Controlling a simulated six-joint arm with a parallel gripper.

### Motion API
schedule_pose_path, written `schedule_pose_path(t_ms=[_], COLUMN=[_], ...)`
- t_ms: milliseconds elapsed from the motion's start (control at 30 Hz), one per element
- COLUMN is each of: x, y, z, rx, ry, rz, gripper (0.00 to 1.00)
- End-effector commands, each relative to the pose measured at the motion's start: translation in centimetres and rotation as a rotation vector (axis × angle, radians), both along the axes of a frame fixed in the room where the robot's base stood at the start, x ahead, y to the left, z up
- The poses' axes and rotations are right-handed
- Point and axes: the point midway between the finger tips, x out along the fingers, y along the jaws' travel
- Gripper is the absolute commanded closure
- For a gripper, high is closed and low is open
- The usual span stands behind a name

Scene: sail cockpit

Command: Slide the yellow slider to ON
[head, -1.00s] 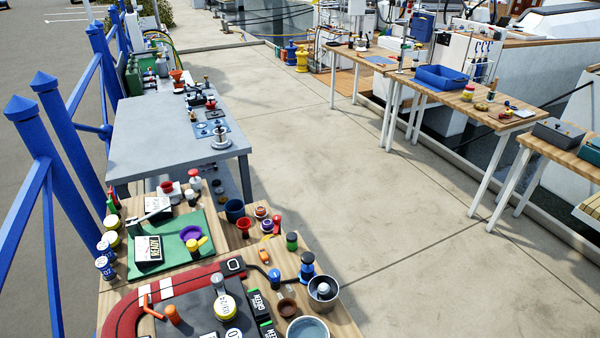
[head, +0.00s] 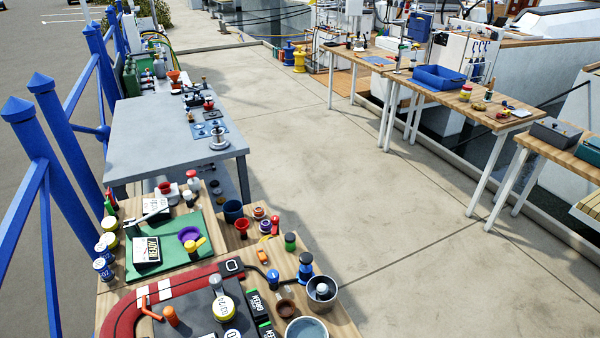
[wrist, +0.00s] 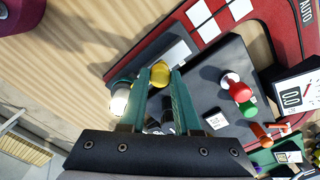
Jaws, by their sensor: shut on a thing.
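In the wrist view, my gripper (wrist: 160,84) has two teal fingers closed on a small rounded yellow knob, which looks like the yellow slider (wrist: 160,72). The knob shows between the fingertips, beside the edge of a dark grey panel (wrist: 215,75). The slider's track and any ON mark are hidden or not readable. In the head view my gripper does not show, and I cannot pick out this slider there.
A pale round knob (wrist: 119,101) sits close outside the left finger. A red knob (wrist: 230,80), a green knob (wrist: 249,107) and an orange lever (wrist: 262,132) stand to the right. The head view shows a crowded wooden bench (head: 115,290) and clear paving (head: 390,230).

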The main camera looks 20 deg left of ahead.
Motion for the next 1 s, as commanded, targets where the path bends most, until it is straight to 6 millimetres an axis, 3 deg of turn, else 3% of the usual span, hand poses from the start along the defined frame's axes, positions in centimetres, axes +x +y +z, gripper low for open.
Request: schedule_pose_path(t_ms=[233,267,433,767,867,1000], x=[0.2,0.2,0.2,0.3,0.3,0.3], y=[-0.4,-0.4,-0.4,-0.2,-0.1,-0.1], z=[0.0,0.0,0.0,0.4,1.9,6.1], rx=[-0.004,-0.004,-0.004,0.0,0.003,0.007], ry=[-0.001,0.0,-0.001,-0.002,-0.003,-0.005], rz=[0.002,0.002,0.002,0.002,0.001,0.001], gripper=[1.0,0.68,0.38,0.38,0.38,0.38])
